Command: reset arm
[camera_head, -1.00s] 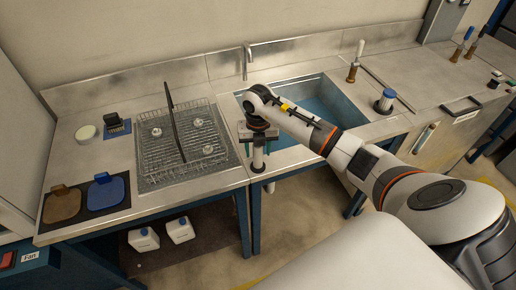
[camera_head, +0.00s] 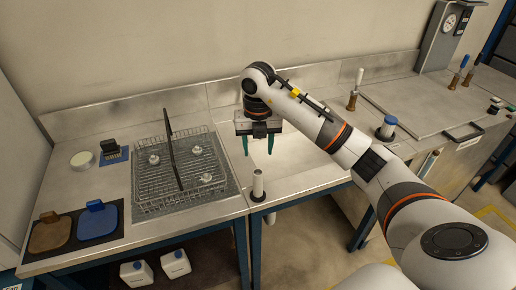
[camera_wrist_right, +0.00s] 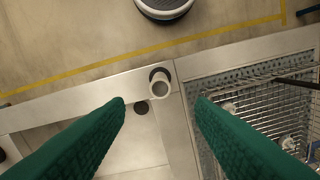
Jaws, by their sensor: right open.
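My right gripper (camera_head: 258,150) is open and empty, pointing down above the sink area of the bench. Its two green fingers also show spread apart in the right wrist view (camera_wrist_right: 160,106). In the right wrist view the cylinder (camera_wrist_right: 160,88) shows between and beyond the fingertips, clear of both. My left gripper is in neither view.
A wire basket (camera_head: 205,188) with several small pale parts stands left of the gripper. The space around the gripper is free.

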